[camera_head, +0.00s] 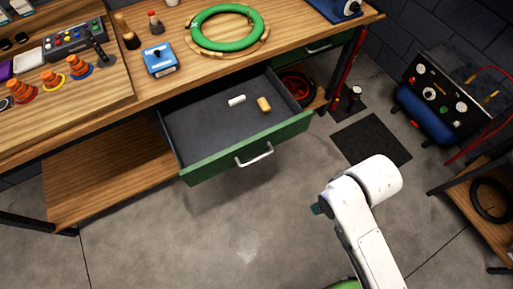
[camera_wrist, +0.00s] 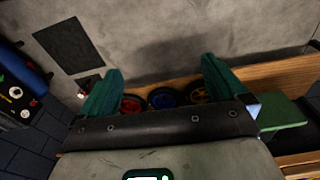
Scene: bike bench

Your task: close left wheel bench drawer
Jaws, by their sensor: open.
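The open bench drawer (camera_head: 205,125) is pulled far out from under the wooden bench in the head view. It has a grey inside, a green front (camera_head: 215,163) and a silver bar handle (camera_head: 255,156). A white piece (camera_head: 237,100) and a tan block (camera_head: 264,104) lie in it. My gripper (camera_wrist: 162,82) shows in the wrist view with two teal fingers spread wide and nothing between them. A green panel (camera_wrist: 284,118), seemingly the drawer front, is at its right, apart from the fingers.
A second green drawer front (camera_head: 318,46) is under the bench at right. Wheels (camera_wrist: 162,98) stand on the lower shelf. A dark mat (camera_head: 371,139) and a blue compressor (camera_head: 425,115) are at the right. The floor (camera_head: 190,235) before the drawer is clear.

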